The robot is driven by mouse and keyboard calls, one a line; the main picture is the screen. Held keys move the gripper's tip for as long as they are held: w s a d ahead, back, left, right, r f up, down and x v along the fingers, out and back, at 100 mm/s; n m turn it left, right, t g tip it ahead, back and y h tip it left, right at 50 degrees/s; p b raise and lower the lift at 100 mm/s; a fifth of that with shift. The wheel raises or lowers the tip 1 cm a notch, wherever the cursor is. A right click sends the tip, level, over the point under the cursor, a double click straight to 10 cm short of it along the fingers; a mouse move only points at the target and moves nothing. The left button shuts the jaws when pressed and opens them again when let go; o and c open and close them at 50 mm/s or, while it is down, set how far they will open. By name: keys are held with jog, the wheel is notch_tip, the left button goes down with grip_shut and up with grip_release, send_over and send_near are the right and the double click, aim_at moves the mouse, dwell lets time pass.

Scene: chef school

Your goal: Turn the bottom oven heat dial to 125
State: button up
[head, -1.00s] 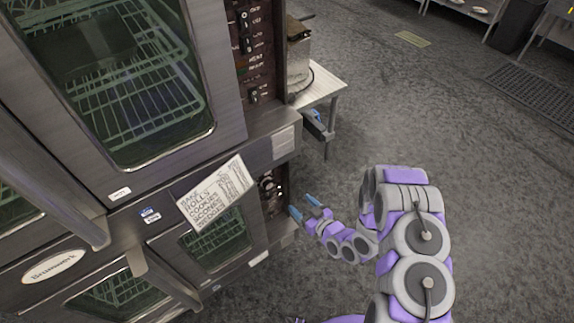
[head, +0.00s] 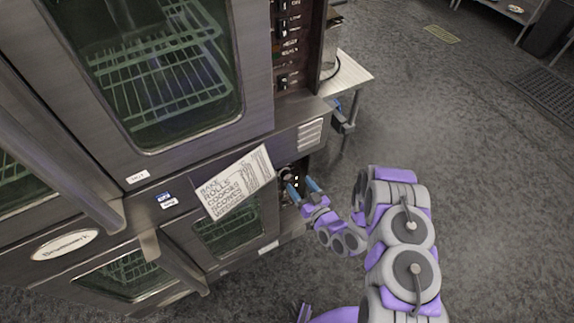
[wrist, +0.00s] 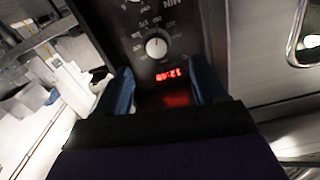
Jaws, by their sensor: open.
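The bottom oven (head: 180,228) has a dark control panel on its right side. My gripper (head: 303,186) is in front of that panel in the head view, with its blue fingers apart and nothing between them. In the wrist view my gripper (wrist: 160,92) shows a finger on each side of the panel. A red lit display (wrist: 169,75) is between the dial and my gripper. The markings around the dial are too blurred to read its setting. Contact with the panel cannot be told.
A top oven (head: 150,75) with its own panel stands above. A paper list (head: 236,184) hangs on the front, left of the lower panel. A small white table (head: 350,75) is behind. Open floor (head: 450,130) lies to the right.

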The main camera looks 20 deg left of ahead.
jog(key=b+x, duration=0.2)
jog(key=x, duration=0.9)
jog(key=shift+w+d+r, duration=0.1)
jog(key=shift+d, duration=0.35)
jog(key=shift+w+d+r, duration=0.1)
jog(key=shift+d+r, duration=0.05)
jog(key=shift+d, duration=0.3)
jog(key=shift+a, duration=0.1)
jog(key=c, duration=0.3)
jog(key=shift+s+a+f, duration=0.1)
jog(key=shift+a+f, duration=0.1)
jog(key=shift+a, duration=0.4)
jog(key=c, duration=0.5)
jog(key=shift+d, duration=0.15)
jog(key=shift+c, duration=1.3)
